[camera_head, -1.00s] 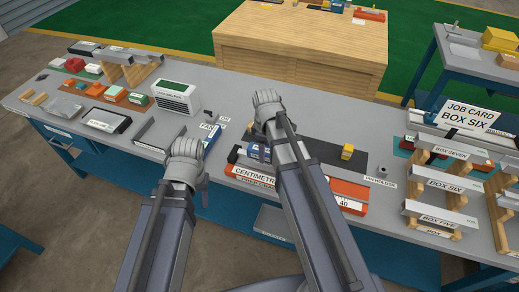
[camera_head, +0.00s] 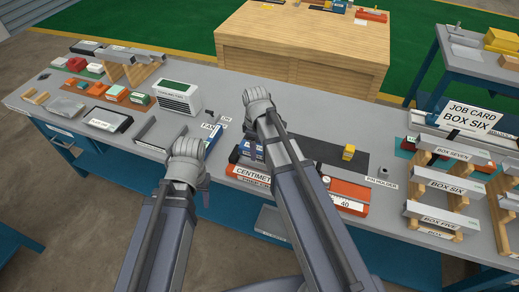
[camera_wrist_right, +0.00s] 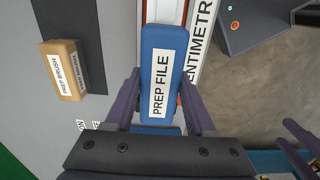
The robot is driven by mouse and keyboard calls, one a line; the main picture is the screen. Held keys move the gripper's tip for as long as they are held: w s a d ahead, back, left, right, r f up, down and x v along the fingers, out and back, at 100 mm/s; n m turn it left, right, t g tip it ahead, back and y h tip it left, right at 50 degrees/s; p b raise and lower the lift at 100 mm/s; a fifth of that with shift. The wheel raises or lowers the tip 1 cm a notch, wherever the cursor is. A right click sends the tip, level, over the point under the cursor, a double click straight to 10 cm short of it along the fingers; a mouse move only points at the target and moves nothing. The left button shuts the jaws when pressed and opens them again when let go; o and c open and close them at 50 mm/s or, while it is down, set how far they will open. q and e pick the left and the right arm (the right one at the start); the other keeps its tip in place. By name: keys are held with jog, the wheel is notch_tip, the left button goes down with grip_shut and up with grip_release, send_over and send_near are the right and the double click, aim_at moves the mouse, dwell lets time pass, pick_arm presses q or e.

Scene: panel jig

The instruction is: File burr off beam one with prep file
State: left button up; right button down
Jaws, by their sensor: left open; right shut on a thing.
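The prep file (camera_wrist_right: 162,70) is a blue block with a white label. In the right wrist view it lies between the fingers of my right gripper (camera_wrist_right: 160,112), which is shut on it. The file is over a white strip with red edges beside the CENTIMETRE label (camera_wrist_right: 200,35); I cannot tell whether it touches. In the head view my right gripper (camera_head: 258,100) is above the middle of the bench and my forearm hides part of what is below. My left gripper (camera_head: 187,152) is open at the bench's front. I cannot pick out beam one or the burr.
A red CENTIMETRE fixture (camera_head: 249,176) is at the bench's front. A white box (camera_head: 180,97) stands further left. Racks with the BOX SIX label (camera_head: 445,187) fill the right end.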

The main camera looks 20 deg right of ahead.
aim_at(247, 145)
jog(key=shift+w+a+f, duration=0.1)
jog(key=shift+w+a, duration=0.35)
jog(key=shift+a, duration=0.25)
jog(key=shift+w+a, duration=0.45)
jog(key=shift+a, duration=0.2)
jog(key=shift+w+a, duration=1.1)
jog(key=shift+a, duration=0.3)
jog(key=shift+r, duration=0.2)
notch_tip(247, 145, up, 6)
jog(key=p, duration=0.6)
jog(key=shift+s+d+f, duration=0.1)
